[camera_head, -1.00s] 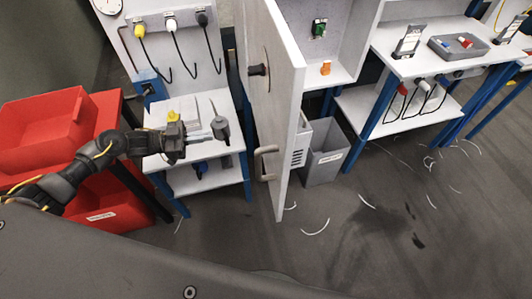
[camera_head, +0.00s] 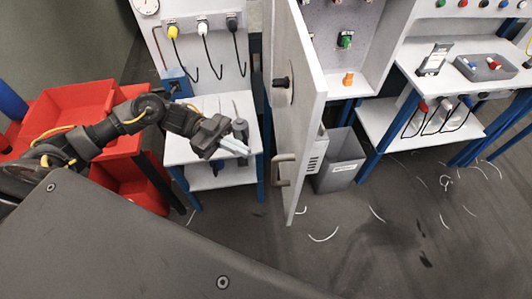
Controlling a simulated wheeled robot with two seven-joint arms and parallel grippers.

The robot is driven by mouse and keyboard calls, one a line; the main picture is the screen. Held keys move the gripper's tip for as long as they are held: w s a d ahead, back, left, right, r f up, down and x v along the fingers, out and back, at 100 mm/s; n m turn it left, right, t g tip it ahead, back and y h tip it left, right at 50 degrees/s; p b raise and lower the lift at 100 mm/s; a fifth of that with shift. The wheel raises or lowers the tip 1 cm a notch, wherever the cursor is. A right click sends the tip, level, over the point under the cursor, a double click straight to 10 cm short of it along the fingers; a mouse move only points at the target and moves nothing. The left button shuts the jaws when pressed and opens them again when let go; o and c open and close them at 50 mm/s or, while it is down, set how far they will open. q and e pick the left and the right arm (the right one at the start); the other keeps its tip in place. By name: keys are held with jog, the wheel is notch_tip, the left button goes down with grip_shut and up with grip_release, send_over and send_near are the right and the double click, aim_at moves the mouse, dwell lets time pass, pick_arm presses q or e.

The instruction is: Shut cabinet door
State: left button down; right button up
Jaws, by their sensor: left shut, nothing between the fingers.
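The cabinet door (camera_head: 304,110) is a tall white panel that stands open, swung out toward me and seen nearly edge-on. A grey bar handle (camera_head: 280,172) sits low on its left face, and a dark knob (camera_head: 282,82) on a round plate sits higher. The cabinet's grey interior (camera_head: 350,35) shows to the right of the door. My left gripper (camera_head: 245,149) is shut and empty, left of the handle and apart from the door, over the front of a small white table. My right gripper is not in view.
The small white table (camera_head: 182,150) on blue legs stands left of the door. Red bins (camera_head: 75,105) are at the far left. A grey waste bin (camera_head: 343,160) stands behind the door's right side. A workbench (camera_head: 420,70) with a tray (camera_head: 485,68) is at right. White scraps lie on open floor.

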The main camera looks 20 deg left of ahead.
pick_arm(q)
jog(key=shift+s+d+p, duration=0.2)
jog(key=shift+d+p, duration=0.35)
jog(key=shift+d, duration=0.95)
jog(key=shift+s+d+p, duration=0.15)
jog(key=shift+d+p, duration=0.35)
jog(key=shift+d, duration=0.95)
